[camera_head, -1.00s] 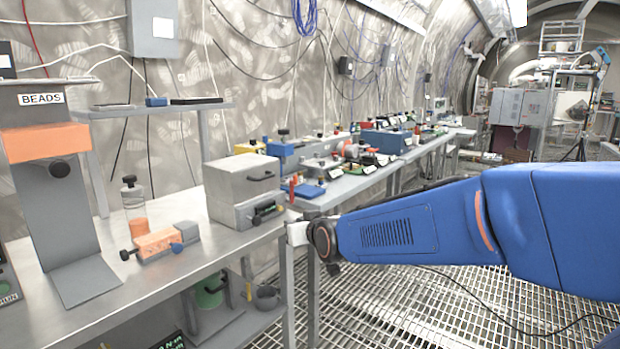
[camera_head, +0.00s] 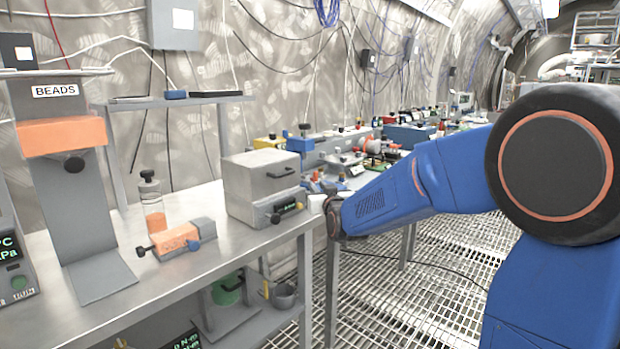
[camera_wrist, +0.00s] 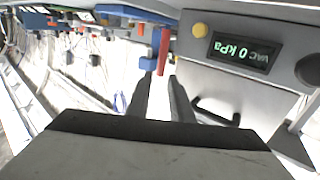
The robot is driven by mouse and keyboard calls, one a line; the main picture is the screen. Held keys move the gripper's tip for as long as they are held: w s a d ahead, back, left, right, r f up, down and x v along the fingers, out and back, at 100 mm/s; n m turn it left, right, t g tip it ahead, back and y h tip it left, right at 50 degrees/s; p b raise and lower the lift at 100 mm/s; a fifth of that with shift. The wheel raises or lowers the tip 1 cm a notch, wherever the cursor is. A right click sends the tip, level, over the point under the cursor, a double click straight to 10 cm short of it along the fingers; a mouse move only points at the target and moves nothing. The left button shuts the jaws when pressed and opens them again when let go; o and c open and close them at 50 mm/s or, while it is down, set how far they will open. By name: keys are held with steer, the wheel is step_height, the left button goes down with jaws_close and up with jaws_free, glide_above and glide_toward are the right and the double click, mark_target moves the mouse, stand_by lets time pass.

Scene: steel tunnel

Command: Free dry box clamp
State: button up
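The dry box appears to be the grey box (camera_head: 262,180) with a black handle on the bench. Its base has a black knob and a small green display. In the wrist view, upside down, the display (camera_wrist: 242,52) reads VAC 0 kPa, with a yellow knob beside it. A red upright handle or post (camera_wrist: 163,50) stands beside the box; I cannot tell whether it is the clamp. My gripper (camera_wrist: 161,76) has its two dark fingers apart, with the red post just past the tips and no grip visible. In the head view the fingers are hidden beside the box's right end.
The bench (camera_head: 100,312) holds an orange and grey block with knobs (camera_head: 176,240), a clear jar (camera_head: 151,203) and a BEADS dispenser (camera_head: 60,136). More apparatus stands further along, including a blue box (camera_head: 408,137). The grating floor (camera_head: 400,300) right of the bench is open.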

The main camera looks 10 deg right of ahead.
steer(key=w, duration=1.1)
steer(key=shift+a, duration=0.25)
steer(key=shift+s, duration=0.1)
jaws_close()
